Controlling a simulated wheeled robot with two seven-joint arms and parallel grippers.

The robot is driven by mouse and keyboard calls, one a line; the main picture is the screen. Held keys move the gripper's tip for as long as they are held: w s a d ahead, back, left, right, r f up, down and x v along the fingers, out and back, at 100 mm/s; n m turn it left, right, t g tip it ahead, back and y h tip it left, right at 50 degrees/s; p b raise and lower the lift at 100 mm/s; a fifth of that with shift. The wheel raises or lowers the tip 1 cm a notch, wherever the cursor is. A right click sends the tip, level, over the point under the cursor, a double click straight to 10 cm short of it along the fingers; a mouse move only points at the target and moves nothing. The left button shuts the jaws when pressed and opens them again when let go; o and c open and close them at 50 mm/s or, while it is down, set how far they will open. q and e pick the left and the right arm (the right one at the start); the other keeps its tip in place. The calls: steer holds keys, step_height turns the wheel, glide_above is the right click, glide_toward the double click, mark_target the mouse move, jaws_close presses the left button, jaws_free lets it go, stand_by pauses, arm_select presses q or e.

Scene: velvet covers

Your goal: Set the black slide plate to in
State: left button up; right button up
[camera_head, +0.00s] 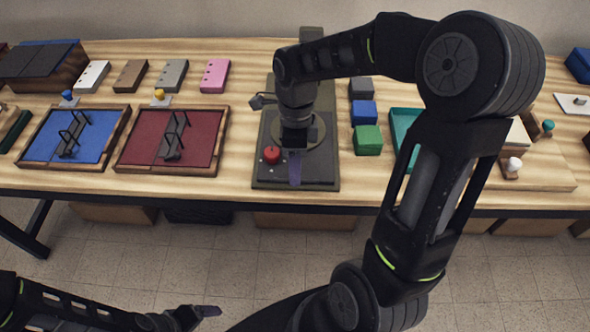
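A dark press-like device with a flat black base plate (320,178) stands at the middle of the table. A round grey disc (318,134) lies on it, and a red knob (271,155) sits at its front left. I cannot tell which part is the slide plate, as my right arm covers much of the device. My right gripper (295,168) points down over the front of the base; one purple fingertip shows, and its opening and any contact are unclear. My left gripper (205,311) is low at the bottom left, away from the table, its opening also unclear.
Left of the device lie a red framed tray (137,152) and a blue framed tray (96,139), each with dark wire stands. Several coloured blocks, including a green block (368,139), stand close on its right. A teal tray (403,123) is partly behind my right arm.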

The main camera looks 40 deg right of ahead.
steer(key=shift+s+a+f, duration=0.1)
steer(key=shift+s+f, duration=0.05)
steer(key=shift+f, duration=0.55)
jaws_close()
stand_by(1.0)
